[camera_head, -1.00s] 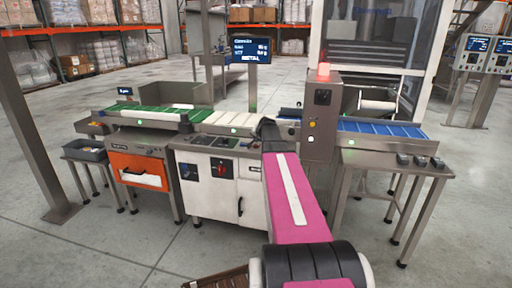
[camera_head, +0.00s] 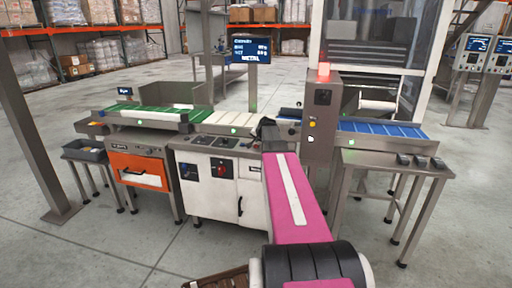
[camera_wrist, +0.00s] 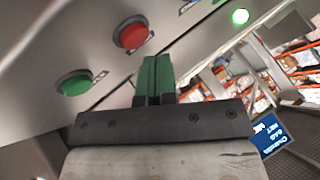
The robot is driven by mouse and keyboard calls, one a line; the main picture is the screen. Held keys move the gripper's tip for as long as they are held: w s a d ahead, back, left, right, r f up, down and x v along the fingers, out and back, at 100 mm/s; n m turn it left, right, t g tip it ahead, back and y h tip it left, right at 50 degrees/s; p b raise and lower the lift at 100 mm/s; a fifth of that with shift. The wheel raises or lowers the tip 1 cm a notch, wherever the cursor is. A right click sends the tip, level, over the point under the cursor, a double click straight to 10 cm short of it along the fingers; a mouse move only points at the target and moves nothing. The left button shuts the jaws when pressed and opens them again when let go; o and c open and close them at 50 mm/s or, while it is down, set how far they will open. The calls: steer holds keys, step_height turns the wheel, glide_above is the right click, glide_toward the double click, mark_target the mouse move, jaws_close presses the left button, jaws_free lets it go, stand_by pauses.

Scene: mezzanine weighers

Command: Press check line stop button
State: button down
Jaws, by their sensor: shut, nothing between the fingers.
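A round red button (camera_wrist: 133,36) sits on a grey metal panel in the wrist view. A round green button (camera_wrist: 75,84) is on the same panel, lower left of it. My gripper (camera_wrist: 155,62) has green fingers, pressed together and empty. The fingertips appear just below and right of the red button; I cannot tell whether they touch the panel. In the head view my pink arm reaches to the middle of the check line, beside the white cabinet (camera_head: 252,203). My fingers and these buttons cannot be made out there.
A steel column with a red lamp (camera_head: 323,70) stands right of my arm, before a blue conveyor (camera_head: 380,129). A green belt (camera_head: 150,114) and an orange-fronted unit (camera_head: 138,170) are at left. A screen (camera_head: 251,50) rises behind.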

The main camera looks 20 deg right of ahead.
steer(key=shift+f, duration=0.1)
stand_by(0.7)
steer(key=shift+f, duration=0.3)
steer(key=shift+f, duration=0.45)
stand_by(0.7)
steer(key=shift+r, duration=0.9)
steer(key=shift+r, duration=2.5)
